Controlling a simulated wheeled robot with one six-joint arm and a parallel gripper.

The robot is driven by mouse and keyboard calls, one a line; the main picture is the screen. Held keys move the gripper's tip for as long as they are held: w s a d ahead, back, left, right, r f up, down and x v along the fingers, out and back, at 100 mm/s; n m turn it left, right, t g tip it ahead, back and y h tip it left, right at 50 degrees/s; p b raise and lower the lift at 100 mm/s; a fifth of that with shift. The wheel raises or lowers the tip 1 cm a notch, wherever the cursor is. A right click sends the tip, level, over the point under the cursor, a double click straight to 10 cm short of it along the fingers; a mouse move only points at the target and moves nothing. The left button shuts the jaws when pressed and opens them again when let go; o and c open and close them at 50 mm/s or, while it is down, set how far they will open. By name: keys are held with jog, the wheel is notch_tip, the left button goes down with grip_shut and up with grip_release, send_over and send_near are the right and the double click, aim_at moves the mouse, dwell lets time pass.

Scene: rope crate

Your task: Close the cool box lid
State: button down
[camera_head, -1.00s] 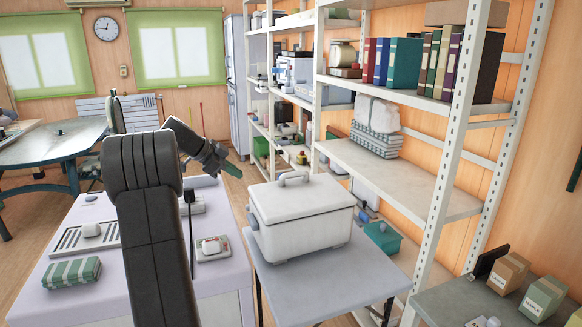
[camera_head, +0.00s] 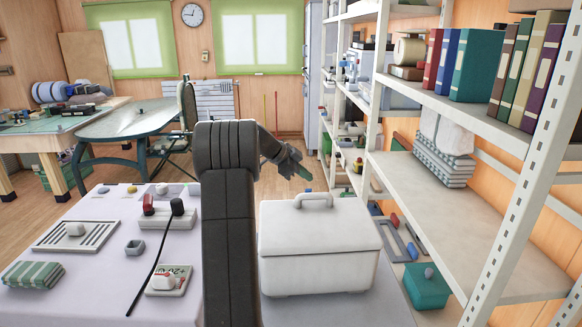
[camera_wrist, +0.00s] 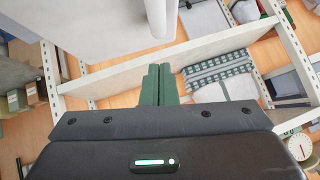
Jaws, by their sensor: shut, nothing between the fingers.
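The white cool box (camera_head: 320,276) stands on a grey table just right of my arm in the head view. Its lid (camera_head: 330,230) lies flat on the box, with no gap that I can see along the rim. A raised handle (camera_head: 313,198) is on top of the lid. My gripper (camera_head: 306,173) is beyond the back edge of the box, above it and apart from the lid in the picture. In the wrist view its green fingers (camera_wrist: 158,84) are together with nothing between them. A white surface with a post-like handle fills the upper left there, apparently the lid.
A tall white shelf unit (camera_head: 430,190) with binders stands close on the right. A table on the left holds a striped cloth (camera_head: 32,275), a slotted tray (camera_head: 77,235) and a power strip (camera_head: 167,218). A teal box (camera_head: 427,287) sits low by the shelves.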

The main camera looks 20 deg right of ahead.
aim_at(309, 194)
jog(key=f, duration=0.1)
jog(key=d+f+p, duration=0.1)
jog(key=f, duration=0.1)
jog(key=d+f, duration=0.1)
jog(key=shift+w+f+p, duration=0.4)
jog(key=shift+w+d+f, duration=0.1)
jog(key=shift+f, duration=0.45)
jog(key=shift+f, duration=0.1)
jog(key=f+b, duration=0.1)
jog(key=b, duration=0.2)
jog(key=shift+w+f, duration=0.35)
jog(key=shift+w, duration=0.05)
jog(key=shift+r, duration=0.25)
jog(key=b+v, duration=0.2)
jog(key=v, duration=1.1)
jog(key=shift+r+b, duration=0.25)
jog(key=shift+b, duration=0.05)
